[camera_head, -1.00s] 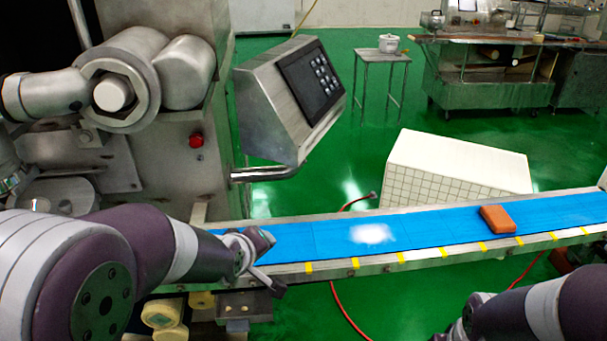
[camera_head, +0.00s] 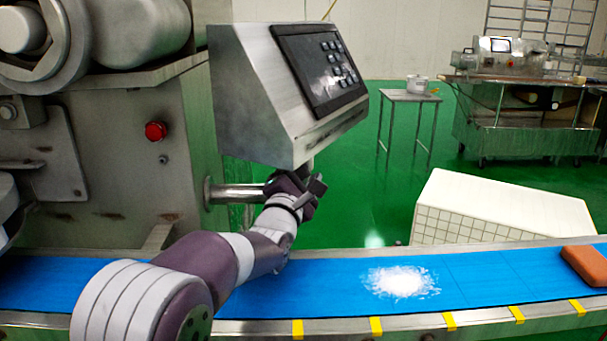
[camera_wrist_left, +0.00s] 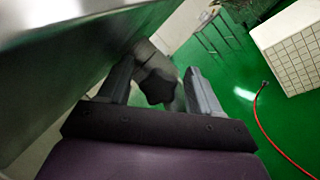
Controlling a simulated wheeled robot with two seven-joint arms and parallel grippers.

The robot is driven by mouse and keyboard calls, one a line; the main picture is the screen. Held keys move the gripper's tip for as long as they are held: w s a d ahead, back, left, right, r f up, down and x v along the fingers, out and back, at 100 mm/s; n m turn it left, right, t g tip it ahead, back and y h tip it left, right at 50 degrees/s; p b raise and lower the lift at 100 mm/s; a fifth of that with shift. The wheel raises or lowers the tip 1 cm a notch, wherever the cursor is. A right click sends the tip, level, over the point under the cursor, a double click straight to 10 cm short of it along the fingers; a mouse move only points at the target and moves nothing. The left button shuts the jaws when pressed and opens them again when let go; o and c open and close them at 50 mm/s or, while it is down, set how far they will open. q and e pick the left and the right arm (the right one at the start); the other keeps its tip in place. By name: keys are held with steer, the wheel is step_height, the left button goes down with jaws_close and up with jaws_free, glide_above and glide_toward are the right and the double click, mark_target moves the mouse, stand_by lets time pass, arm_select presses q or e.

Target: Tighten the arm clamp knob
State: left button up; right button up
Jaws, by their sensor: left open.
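The control panel box (camera_head: 285,90) sits on a grey metal support arm (camera_head: 235,193) that comes out of the machine's side. My left gripper (camera_head: 313,184) is just below the box at the end of this support arm and hides part of it. In the left wrist view my left gripper (camera_wrist_left: 158,72) is open, its two fingers on either side of a dark rounded knob-like end (camera_wrist_left: 157,88) on a grey fitting. The knob appears between the fingers; I cannot tell whether they touch it. In the head view the knob is not distinguishable behind my gripper. My right gripper is out of view.
The blue conveyor belt (camera_head: 480,280) with a white powder patch (camera_head: 400,281) runs below my left arm. An orange block (camera_head: 588,266) lies on its right. A red button (camera_head: 155,131) is on the machine's side. A white tiled box (camera_head: 500,210) stands behind the belt.

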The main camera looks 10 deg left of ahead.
arm_select(q)
steer(key=c, duration=1)
steer(key=shift+o, duration=0.2)
steer(key=m+g+p, duration=0.1)
steer(key=m+p, duration=0.1)
steer(key=m+h+p, duration=0.1)
steer(key=m+p, duration=0.1)
steer(key=m, duration=0.1)
steer(key=shift+r+g, duration=0.1)
steer(key=shift+g, duration=0.3)
steer(key=shift+f+m+g+p, duration=0.25)
steer(key=shift+m+g+p, duration=0.15)
steer(key=shift+m+p, duration=0.75)
steer(key=o, duration=1)
steer(key=shift+c, duration=0.2)
